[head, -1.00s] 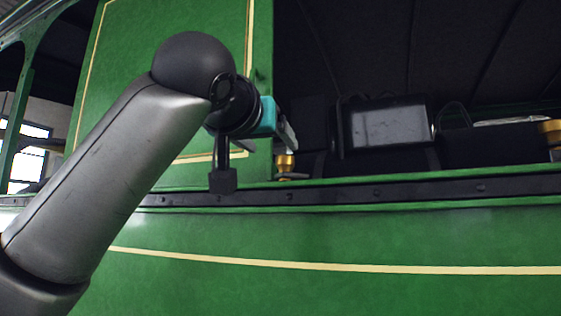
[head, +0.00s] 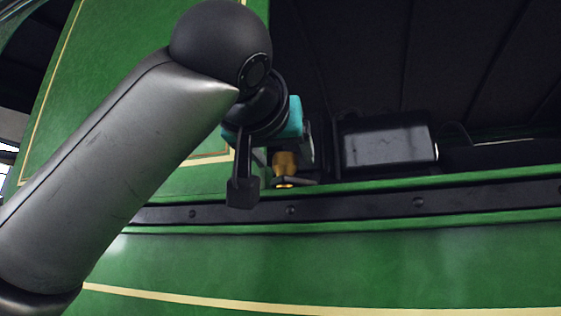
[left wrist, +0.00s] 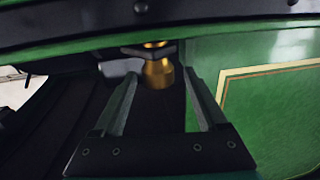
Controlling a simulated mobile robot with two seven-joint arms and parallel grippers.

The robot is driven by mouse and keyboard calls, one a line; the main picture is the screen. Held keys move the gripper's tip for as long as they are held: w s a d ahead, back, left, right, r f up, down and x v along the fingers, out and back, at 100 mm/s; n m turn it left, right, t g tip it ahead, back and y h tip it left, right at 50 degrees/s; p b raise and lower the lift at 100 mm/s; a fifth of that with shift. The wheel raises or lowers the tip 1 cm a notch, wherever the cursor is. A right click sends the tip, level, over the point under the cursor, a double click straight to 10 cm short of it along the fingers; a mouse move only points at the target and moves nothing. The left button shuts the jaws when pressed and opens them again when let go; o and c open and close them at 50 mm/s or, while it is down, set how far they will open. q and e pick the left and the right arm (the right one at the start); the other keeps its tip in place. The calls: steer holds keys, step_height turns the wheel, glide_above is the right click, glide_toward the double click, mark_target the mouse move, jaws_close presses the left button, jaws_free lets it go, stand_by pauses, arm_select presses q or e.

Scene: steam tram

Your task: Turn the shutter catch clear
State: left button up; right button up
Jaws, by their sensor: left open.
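The shutter catch, a brass knob (head: 285,163) on a dark flat piece, stands on the green side's top ledge, just right of the green panel in the head view. In the left wrist view the brass knob (left wrist: 158,73) shows between the finger tips, with a gap on each side. My left gripper (head: 306,150) is open around or just short of it; I cannot tell how deep the knob sits between the fingers. My arm and wrist partly hide the fingers in the head view. My right gripper is not in view.
A black box (head: 388,146) stands behind the ledge to the right. A dark riveted rail (head: 350,207) runs below the ledge. The green panel (head: 110,90) rises at the left, close beside the gripper. The space above the ledge to the right is open.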

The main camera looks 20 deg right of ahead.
arm_select(q)
steer(key=shift+s, duration=0.2)
steer(key=shift+c, duration=0.6)
jaws_close()
